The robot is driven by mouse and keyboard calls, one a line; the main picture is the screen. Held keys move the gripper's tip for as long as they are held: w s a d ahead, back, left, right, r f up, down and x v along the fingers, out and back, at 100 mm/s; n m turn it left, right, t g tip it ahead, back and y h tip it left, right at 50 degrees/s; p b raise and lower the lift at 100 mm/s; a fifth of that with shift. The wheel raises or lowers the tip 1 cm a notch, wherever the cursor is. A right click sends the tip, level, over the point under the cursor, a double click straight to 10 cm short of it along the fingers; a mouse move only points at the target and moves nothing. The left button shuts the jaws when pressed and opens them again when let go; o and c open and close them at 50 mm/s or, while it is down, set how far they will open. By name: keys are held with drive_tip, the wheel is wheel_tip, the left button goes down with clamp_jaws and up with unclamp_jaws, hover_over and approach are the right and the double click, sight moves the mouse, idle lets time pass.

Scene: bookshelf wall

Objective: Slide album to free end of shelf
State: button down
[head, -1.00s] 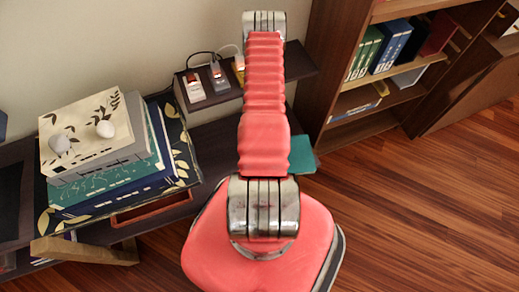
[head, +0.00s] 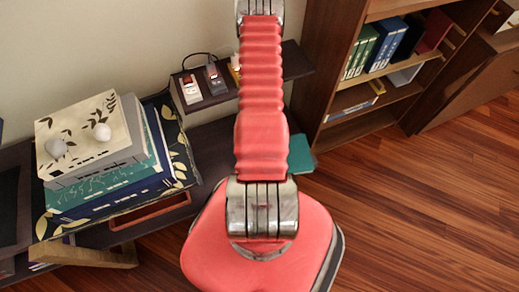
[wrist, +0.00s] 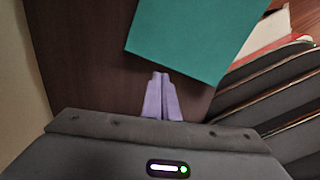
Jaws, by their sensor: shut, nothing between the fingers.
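A flat teal cover (wrist: 195,35), which looks like the album, lies over a dark board (wrist: 80,50) in the wrist view. In the head view a teal corner (head: 302,155) shows just right of my arm, at the end of the low dark shelf (head: 215,150); my arm hides the rest. My gripper (wrist: 160,76) is shut and empty, its pale purple fingertips close to the near edge of the teal cover. I cannot tell whether they touch it. The gripper is hidden in the head view.
A stack of large books (head: 110,165) with two stones on top stands at left. Small devices with cables (head: 203,84) sit on a raised ledge. A brown bookcase (head: 335,80) stands at right. Several dark slats (wrist: 270,105) lie right of my gripper. The wooden floor (head: 430,210) is clear.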

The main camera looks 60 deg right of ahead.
wheel_tip(320, 180, up, 4)
drive_tip(key=shift+f, duration=0.2)
idle(0.4)
drive_tip(key=w+a+r+m, duration=0.3)
drive_tip(key=a+r+m, duration=0.2)
drive_tip(key=r, duration=0.6)
drive_tip(key=w+a+r+m+g, duration=0.1)
drive_tip(key=w+a+r+m, duration=0.25)
drive_tip(key=r, duration=0.75)
drive_tip(key=w+a+r+m, duration=0.2)
drive_tip(key=a+r+m, duration=0.4)
drive_tip(key=r, duration=0.5)
drive_tip(key=a+r+n+t, duration=0.4)
drive_tip(key=a+r+t, duration=0.2)
drive_tip(key=a+r, duration=1.3)
wheel_tip(320, 180, up, 5)
drive_tip(key=shift+w+a+f+t, duration=0.2)
drive_tip(key=shift+a+t, duration=0.1)
